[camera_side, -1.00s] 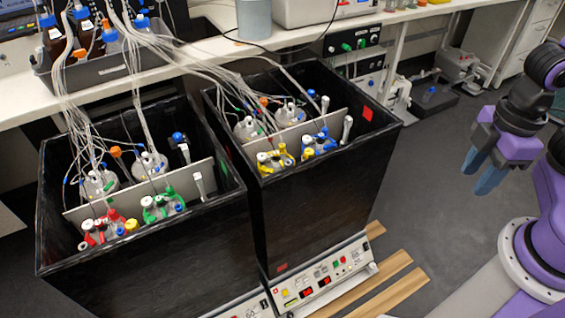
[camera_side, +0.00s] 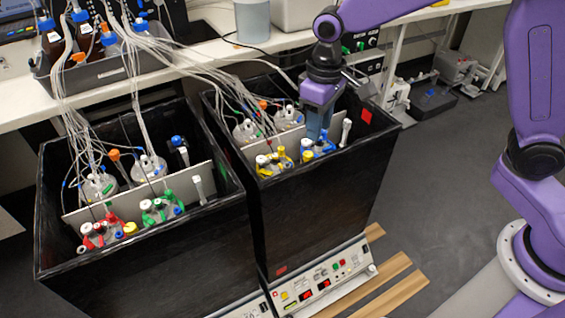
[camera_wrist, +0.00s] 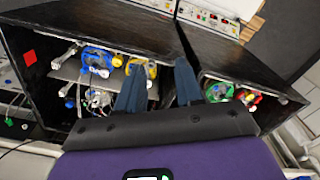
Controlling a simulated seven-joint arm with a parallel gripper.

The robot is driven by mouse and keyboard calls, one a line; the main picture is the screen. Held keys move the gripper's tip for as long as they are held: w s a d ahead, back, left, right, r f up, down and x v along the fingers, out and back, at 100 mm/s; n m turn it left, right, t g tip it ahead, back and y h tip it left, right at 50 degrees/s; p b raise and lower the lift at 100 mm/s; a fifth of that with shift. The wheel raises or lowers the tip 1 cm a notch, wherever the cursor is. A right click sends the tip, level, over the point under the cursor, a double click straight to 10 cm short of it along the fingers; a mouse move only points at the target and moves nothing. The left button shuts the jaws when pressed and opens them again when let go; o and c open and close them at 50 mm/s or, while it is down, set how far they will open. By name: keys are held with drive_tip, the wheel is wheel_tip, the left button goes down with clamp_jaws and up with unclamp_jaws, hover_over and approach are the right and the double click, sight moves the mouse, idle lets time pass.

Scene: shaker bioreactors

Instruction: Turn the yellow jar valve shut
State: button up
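The yellow-marked jar (camera_side: 274,162) stands in the front row of the right black box, with yellow clamps and a white cap. It also shows in the wrist view (camera_wrist: 148,70), beyond and partly behind my fingers; which part is its valve is too small to tell. My gripper (camera_side: 318,132) points down over the same box, to the right of the yellow jar and above and behind the blue-marked jar (camera_side: 318,147). In the wrist view its two dark blue fingers (camera_wrist: 158,72) are apart with nothing held between them.
The left black box (camera_side: 150,262) holds the red-marked jar (camera_side: 101,232) and the green-marked jar (camera_side: 161,208). Several tubes run from the bottle tray (camera_side: 105,78) into both boxes. A white upright piece (camera_side: 346,130) stands right of the blue jar. Open floor lies at the right.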

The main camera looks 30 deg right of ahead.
drive_tip(key=w+d+f+m, duration=0.1)
drive_tip(key=w+f+m, duration=0.3)
drive_tip(key=w, duration=0.5)
drive_tip(key=w+f+m, duration=0.2)
drive_tip(key=w+f, duration=0.5)
drive_tip(key=w, duration=0.1)
wheel_tip(320, 180, down, 16)
drive_tip(key=shift+f, duration=0.15)
clamp_jaws()
